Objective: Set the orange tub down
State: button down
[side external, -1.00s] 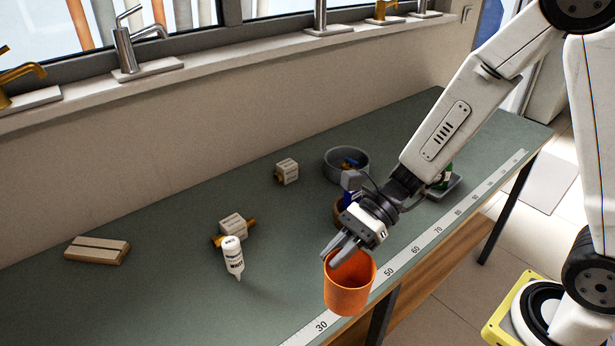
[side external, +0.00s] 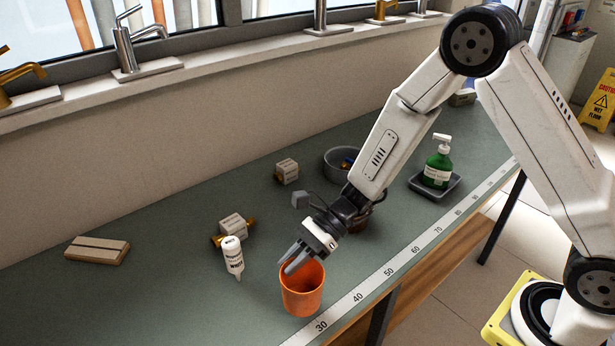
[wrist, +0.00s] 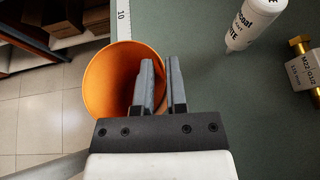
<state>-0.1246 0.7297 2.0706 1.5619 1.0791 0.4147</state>
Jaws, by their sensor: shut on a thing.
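The orange tub (side external: 302,293) is upright at the bench's front edge, beside the ruler strip, in the side external view. Whether its base touches the bench top is hard to tell. My gripper (side external: 288,264) is at the tub's rim, tilted down, shut on its wall with one finger inside and one outside. In the wrist view the tub (wrist: 97,75) shows its open, empty-looking inside to the left of the fingers, and my gripper (wrist: 160,85) pinches its right wall.
A wooden block (side external: 97,250) lies farther left. A grey bowl (side external: 346,163) and a green soap bottle (side external: 437,165) on a tray are behind. The ruler strip (side external: 375,280) runs along the front edge.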

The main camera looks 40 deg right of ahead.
jog(key=shift+w+a+f, duration=0.1)
jog(key=shift+w+f, duration=0.15)
jog(key=shift+f, duration=1.6)
jog(key=c, duration=0.7)
grip_release()
jog(key=shift+o, duration=0.2)
jog(key=v, duration=1.2)
